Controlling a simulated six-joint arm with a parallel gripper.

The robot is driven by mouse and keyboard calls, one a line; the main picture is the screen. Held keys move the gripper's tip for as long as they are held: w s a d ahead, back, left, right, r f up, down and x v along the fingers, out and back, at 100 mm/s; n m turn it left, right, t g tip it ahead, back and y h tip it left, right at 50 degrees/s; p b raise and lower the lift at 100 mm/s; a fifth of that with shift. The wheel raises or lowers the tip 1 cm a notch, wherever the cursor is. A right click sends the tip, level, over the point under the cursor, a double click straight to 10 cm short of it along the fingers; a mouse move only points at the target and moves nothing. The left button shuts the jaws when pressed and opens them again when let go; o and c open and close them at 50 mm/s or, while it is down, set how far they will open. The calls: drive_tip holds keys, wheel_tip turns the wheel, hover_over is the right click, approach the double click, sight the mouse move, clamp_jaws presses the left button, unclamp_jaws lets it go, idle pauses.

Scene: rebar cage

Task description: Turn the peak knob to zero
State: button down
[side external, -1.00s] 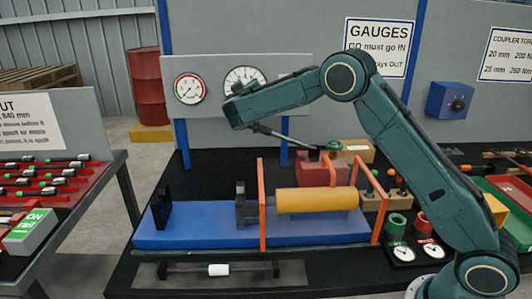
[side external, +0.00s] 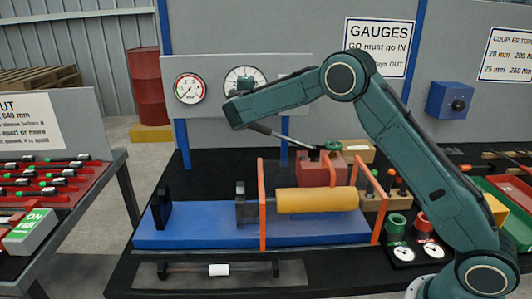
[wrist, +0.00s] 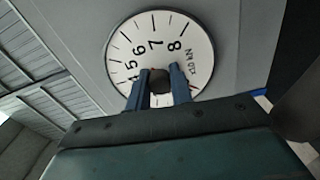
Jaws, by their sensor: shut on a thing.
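The large white dial (wrist: 130,50) fills the upper middle of the wrist view, with black numbers and ticks. A dark round knob (wrist: 159,84) sits at its centre. My gripper (wrist: 159,74) has one blue finger on each side of the knob and is shut on it. In the side external view the same dial (side external: 231,76) is on the grey panel, and my wrist partly covers its lower part. The finger contact is hidden there.
A smaller gauge with a red arc (side external: 189,88) is left of the dial. Below stand a blue bench fixture (side external: 200,225), a yellow cylinder (side external: 315,200), orange frames (side external: 262,205) and a red block (side external: 318,170). A blue box with a black knob (side external: 449,100) hangs at right.

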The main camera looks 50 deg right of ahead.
drive_tip(key=shift+n, duration=0.5)
drive_tip(key=c, duration=1.2)
unclamp_jaws()
drive_tip(key=shift+c, duration=0.2)
drive_tip(key=shift+s+a, duration=0.1)
drive_tip(key=shift+a, duration=0.05)
drive_tip(key=v, duration=1.3)
drive_tip(key=shift+s+a, duration=0.15)
drive_tip(key=shift+s, duration=0.05)
drive_tip(key=shift+r, duration=0.1)
